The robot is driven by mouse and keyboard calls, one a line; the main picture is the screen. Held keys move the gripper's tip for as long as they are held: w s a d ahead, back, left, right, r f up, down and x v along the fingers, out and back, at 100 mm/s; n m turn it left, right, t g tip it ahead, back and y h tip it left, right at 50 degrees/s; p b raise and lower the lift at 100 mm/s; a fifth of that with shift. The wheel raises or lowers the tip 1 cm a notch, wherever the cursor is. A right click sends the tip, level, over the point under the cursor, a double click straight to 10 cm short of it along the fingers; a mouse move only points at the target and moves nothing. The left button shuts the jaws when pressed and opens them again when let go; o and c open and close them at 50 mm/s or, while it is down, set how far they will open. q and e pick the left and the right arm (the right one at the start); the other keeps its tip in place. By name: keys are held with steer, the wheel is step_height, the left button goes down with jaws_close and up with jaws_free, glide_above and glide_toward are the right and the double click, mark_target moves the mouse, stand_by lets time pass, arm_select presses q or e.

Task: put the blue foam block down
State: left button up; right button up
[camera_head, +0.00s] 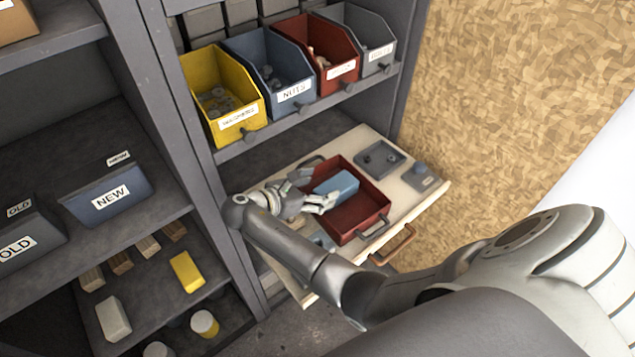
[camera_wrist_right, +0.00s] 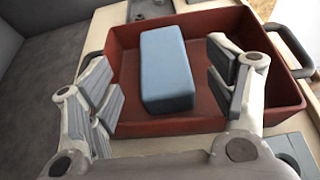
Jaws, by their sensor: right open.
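The blue foam block (camera_head: 337,188) lies inside a red tray (camera_head: 372,217) with dark handles. In the right wrist view the block (camera_wrist_right: 166,70) sits on the floor of the red tray (camera_wrist_right: 209,113), with bare floor to its right. My right gripper (camera_head: 318,201) is at the tray's left side, close to the block. In the right wrist view its fingers (camera_wrist_right: 165,95) are spread wide, one on each side of the block with gaps, and nothing is between them in grip. My left gripper is in neither view.
The tray stands on a pale pull-out board (camera_head: 408,207) holding a grey dish (camera_head: 381,158) and a small grey block-like item (camera_head: 421,177). Above are yellow (camera_head: 222,95), blue (camera_head: 270,70), red (camera_head: 317,52) and grey bins (camera_head: 362,38). Dark shelf uprights (camera_head: 180,110) stand left.

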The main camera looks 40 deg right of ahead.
steer(key=v, duration=0.7)
steer(key=shift+a, duration=0.15)
